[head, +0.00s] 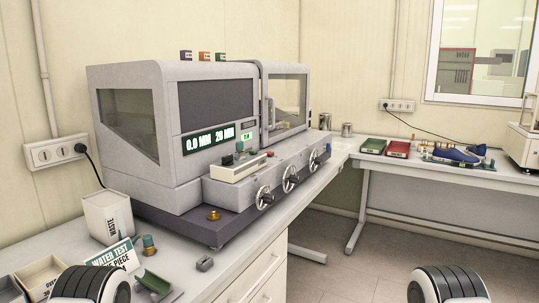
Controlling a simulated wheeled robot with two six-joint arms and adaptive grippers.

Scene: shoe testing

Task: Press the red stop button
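A grey testing machine (130,85) stands on the bench at the left, with a dark window and a lit display reading "0.0 MM 20 MIN". A small red piece (270,154) sits on top of its sloped front panel, right of a cream box (237,167); it looks like the red stop button, but it is too small to tell if it is pressed. A green knob-like piece (240,146) stands behind the box. Only rounded black-and-white parts of my arms show at the bottom edge. Neither gripper is in view, and nothing of mine touches the machine.
Several handwheels (264,197) stick out from the machine's front. A white waste bin (108,217), a water test sign (115,257) and small parts crowd the near bench. A blue shoe (455,156) and red and green trays lie on the right bench. The floor (390,245) between benches is clear.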

